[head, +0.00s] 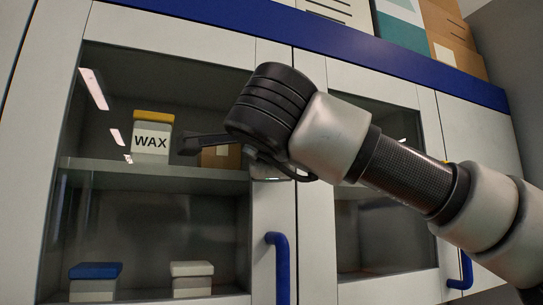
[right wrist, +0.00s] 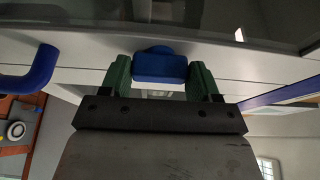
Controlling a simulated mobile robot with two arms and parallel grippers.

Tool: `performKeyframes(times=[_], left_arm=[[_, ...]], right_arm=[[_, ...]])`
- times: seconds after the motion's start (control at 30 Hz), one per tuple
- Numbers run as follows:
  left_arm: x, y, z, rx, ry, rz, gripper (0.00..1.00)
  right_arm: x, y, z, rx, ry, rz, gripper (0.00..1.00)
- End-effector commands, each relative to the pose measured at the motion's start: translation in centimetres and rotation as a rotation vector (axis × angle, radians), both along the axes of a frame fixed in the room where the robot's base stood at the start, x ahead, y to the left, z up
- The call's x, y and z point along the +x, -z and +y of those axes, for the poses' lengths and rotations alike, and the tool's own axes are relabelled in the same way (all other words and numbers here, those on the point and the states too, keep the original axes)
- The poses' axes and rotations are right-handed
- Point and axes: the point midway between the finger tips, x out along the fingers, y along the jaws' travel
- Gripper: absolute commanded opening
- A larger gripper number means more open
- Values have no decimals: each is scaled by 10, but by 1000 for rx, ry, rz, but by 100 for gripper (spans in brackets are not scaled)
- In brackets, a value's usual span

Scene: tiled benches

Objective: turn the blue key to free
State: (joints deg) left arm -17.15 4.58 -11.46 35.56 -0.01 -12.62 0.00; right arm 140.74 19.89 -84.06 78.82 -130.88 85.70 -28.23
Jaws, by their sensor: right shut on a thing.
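The blue key (right wrist: 158,67) shows in the right wrist view as a rounded blue block against the pale cabinet front. My right gripper (right wrist: 160,76) has one green finger on each side of it and is shut on it. In the head view my right arm comes in from the right and its dark wrist (head: 268,105) is in front of the cabinet's middle, hiding the key. My left gripper is not in view.
A blue door handle (head: 277,266) sticks out below my wrist; it also shows in the wrist view (right wrist: 36,70). Another blue handle (head: 464,271) is at right. Behind glass stand a yellow-lidded WAX box (head: 151,141), a blue-lidded box (head: 94,283) and a pale-lidded box (head: 192,281).

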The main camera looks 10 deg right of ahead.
Motion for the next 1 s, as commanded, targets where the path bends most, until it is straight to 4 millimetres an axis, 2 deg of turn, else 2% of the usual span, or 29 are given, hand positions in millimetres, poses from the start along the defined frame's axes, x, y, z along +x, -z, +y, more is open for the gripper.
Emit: performKeyframes(times=[0.33, 0.37, 0.5, 0.83, 1.0], left_arm=[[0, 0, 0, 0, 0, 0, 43], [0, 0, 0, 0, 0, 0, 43], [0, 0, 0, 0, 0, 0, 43], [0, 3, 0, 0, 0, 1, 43], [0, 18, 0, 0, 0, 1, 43]], right_arm=[[0, 1, 1, -7, -2, 1, 38], [0, 1, 1, -7, -2, 1, 66], [0, 1, 1, -6, -2, 1, 87], [-4, 2, 1, -3, -1, 0, 87], [-28, 4, 7, -5, -3, -4, 87]])
